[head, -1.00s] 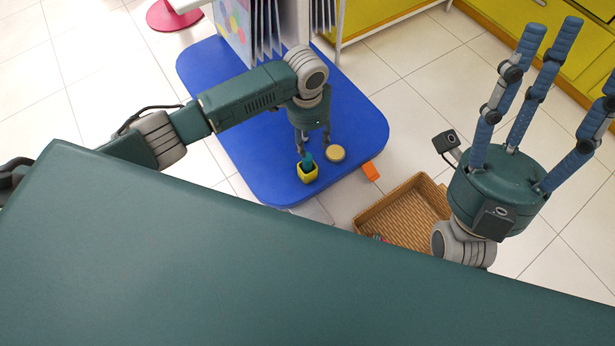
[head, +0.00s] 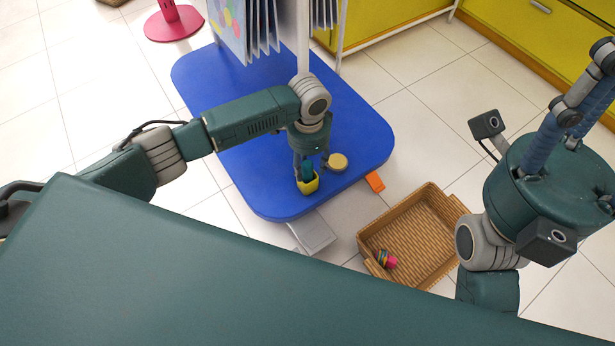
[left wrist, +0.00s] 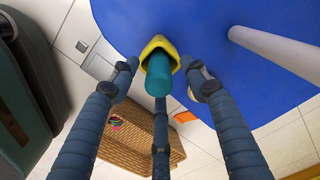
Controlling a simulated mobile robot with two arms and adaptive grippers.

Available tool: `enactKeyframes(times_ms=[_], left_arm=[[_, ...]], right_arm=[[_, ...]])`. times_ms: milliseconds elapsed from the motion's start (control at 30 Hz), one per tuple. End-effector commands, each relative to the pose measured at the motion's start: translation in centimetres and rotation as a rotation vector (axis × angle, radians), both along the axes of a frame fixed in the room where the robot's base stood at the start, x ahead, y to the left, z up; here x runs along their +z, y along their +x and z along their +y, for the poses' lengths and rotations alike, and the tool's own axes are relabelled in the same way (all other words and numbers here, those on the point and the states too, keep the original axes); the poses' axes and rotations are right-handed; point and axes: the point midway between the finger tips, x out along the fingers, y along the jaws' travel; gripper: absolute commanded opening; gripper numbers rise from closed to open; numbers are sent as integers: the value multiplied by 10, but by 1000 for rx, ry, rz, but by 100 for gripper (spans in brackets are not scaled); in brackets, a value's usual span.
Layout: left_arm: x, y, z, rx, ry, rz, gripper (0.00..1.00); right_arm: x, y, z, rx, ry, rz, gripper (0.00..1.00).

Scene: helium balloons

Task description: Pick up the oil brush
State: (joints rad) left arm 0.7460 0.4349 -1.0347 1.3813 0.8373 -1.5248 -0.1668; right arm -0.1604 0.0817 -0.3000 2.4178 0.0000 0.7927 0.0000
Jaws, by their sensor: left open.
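A teal handle, which looks like the oil brush (head: 307,169), stands in a small yellow cup (head: 308,185) on the blue tabletop (head: 345,105). The left wrist view shows the teal handle (left wrist: 157,78) end-on, rising from the yellow cup (left wrist: 160,47). My left gripper (head: 309,164) points down over it. Its three fingers are open around the handle, with visible gaps at the sides in the left wrist view. Contact with the lower finger cannot be told. My right gripper (head: 585,90) is raised at the right, its fingertips partly cut off.
A round tan disc (head: 337,161) lies beside the cup. A grey post and hanging sheets (head: 262,30) stand behind. A wicker basket (head: 420,240) with a small colourful item (head: 385,259) is on the floor, near an orange piece (head: 375,182). Yellow cabinets (head: 520,30) are at back right.

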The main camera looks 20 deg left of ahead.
Motion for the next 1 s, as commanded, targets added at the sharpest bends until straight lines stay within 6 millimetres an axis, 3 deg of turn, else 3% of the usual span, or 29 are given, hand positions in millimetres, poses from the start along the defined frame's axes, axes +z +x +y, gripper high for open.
enactKeyframes(times_ms=[33, 133, 467, 700, 1000], left_arm=[[-12, 0, 0, 0, 0, 0, 46], [-20, 0, 0, 0, 1, 0, 46], [-22, 0, 0, 0, 1, -1, 46], [-22, 0, 0, 0, 1, -1, 0], [-21, 0, 0, 0, 1, -1, 0]], right_arm=[[-2, -1, 0, -1, 0, -19, 53], [2, -2, 1, -1, -3, -38, 53], [7, -1, 2, -3, -5, -46, 53], [7, -1, 2, -3, -5, -45, 53], [7, -1, 2, -2, -4, -44, 53]])
